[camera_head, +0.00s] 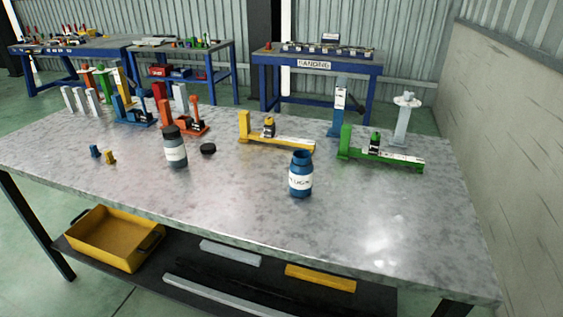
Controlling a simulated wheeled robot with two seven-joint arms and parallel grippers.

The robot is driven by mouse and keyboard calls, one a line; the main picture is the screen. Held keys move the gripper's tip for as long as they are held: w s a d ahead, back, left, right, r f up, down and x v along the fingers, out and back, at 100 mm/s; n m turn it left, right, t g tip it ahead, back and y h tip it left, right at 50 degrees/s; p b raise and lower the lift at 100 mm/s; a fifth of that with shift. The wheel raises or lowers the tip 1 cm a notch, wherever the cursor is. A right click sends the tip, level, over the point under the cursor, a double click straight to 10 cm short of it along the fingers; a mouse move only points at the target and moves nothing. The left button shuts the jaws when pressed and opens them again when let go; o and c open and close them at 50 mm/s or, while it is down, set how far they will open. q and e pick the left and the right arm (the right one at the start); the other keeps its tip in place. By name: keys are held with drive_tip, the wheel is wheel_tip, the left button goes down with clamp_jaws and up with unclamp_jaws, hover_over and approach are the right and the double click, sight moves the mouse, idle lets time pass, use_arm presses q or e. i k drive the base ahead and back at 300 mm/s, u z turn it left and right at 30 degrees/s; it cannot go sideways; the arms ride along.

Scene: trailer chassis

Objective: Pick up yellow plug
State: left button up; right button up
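A small yellow plug (110,157) lies on the left part of the grey worktable (240,215), near its front left edge. A small blue plug (94,151) sits just to its left and slightly behind it, very close. The yellow plug is small in view, so its exact shape is hard to tell. Neither of my grippers is in view.
A grey bottle (176,150) with a black cap and a loose black cap (208,148) stand right of the plugs. A blue bottle (301,176) is farther right. Yellow (283,142) and green (385,158) fixtures stand behind. The front middle is clear.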

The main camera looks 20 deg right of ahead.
sight(110, 160)
drive_tip(key=u, duration=0.75)
drive_tip(key=i, duration=0.65)
drive_tip(key=u, duration=0.6)
